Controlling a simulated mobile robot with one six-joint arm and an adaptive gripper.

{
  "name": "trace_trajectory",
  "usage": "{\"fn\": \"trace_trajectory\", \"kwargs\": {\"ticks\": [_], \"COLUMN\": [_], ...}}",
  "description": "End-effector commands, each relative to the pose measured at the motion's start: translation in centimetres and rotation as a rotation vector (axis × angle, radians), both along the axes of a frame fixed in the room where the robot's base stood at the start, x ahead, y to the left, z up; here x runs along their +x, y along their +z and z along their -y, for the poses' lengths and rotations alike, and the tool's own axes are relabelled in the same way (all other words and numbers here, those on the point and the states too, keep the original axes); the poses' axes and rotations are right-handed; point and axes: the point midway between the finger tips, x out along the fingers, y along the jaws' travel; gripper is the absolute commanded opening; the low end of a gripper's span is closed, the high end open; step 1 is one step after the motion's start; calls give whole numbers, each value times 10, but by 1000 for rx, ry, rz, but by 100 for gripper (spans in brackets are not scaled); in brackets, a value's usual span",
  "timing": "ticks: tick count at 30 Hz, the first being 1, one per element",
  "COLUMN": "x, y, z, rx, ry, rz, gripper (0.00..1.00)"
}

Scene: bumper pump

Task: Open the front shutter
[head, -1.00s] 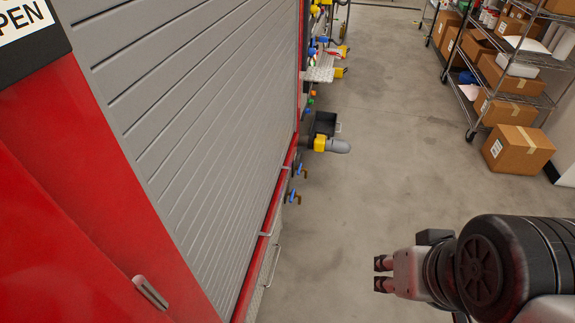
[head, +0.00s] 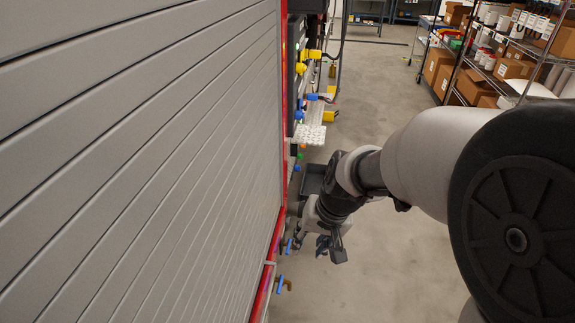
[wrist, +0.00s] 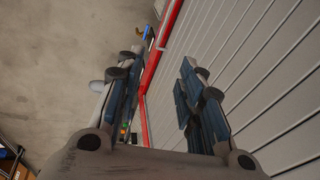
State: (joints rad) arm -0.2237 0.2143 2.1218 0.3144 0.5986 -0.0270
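The front shutter (head: 150,150) is a grey slatted roll-up door filling the left of the head view. It is down over the whole part I see. It also shows at the right of the wrist view (wrist: 265,70). A thin handle bar (head: 268,278) sits on the red lower edge, low in the head view. My gripper (head: 330,248) is beside the shutter's lower far part, apart from the handle. In the wrist view its two fingers (wrist: 155,90) are wide apart with nothing between them.
A red frame strip (wrist: 160,45) runs along the shutter's edge. Blue-handled valves (head: 280,282), yellow fittings and a metal step plate (head: 310,134) stick out along the side. Shelves with boxes (head: 510,68) stand at the right. Grey floor (head: 385,265) is clear between.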

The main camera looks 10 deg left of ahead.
Motion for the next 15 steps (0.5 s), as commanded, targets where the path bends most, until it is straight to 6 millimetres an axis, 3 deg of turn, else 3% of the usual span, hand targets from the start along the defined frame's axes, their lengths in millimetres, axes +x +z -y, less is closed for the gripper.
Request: {"fn": "trace_trajectory", "kwargs": {"ticks": [1, 4, 9, 12, 15], "x": [10, 26, 36, 34, 30], "y": [-27, -77, -164, -207, -236], "z": [-15, -39, -72, -84, -90], "rx": [3, 11, 5, -3, -12], "ry": [1, -10, -35, -49, -59], "rz": [-34, -74, -134, -158, -174], "gripper": [35, 35, 35, 35, 35]}}
